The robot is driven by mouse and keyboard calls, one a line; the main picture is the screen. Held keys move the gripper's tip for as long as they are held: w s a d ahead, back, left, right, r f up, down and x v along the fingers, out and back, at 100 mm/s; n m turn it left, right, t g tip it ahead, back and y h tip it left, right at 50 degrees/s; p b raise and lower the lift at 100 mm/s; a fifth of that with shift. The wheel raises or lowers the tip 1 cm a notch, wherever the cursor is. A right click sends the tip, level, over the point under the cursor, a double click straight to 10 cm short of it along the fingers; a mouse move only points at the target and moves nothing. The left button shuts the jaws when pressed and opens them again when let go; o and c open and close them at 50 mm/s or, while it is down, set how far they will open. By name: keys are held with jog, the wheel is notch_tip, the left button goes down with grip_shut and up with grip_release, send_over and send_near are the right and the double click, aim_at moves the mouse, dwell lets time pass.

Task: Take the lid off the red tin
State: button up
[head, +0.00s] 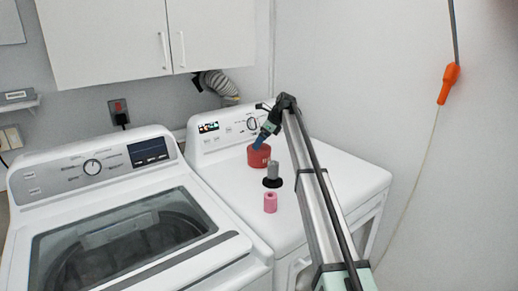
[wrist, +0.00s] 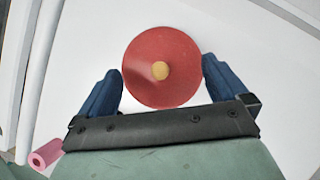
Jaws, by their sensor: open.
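The red tin (head: 259,157) stands upright on top of the right-hand machine, near its control panel. In the wrist view I look down on its round red lid (wrist: 140,58), which has a small yellow-orange knob (wrist: 160,70) in the middle. My gripper (wrist: 162,78) is open, with one blue finger on each side of the lid. The left finger looks very close to the lid's edge; I cannot tell whether either finger touches. In the head view my gripper (head: 262,139) is over the tin and hides part of its top.
A grey cylinder on a black base (head: 272,174) stands in front of the tin, with a pink roll (head: 270,202) nearer the front; the roll also shows in the wrist view (wrist: 45,153). The dryer top (head: 335,172) is clear to the right. The control panel (head: 225,128) rises behind.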

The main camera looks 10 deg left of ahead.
jog(key=shift+a+f, duration=0.25)
jog(key=shift+f, duration=0.05)
jog(key=shift+c, duration=0.3)
jog(key=shift+f, duration=0.1)
jog(key=c, duration=1.3)
jog(key=shift+d, duration=0.1)
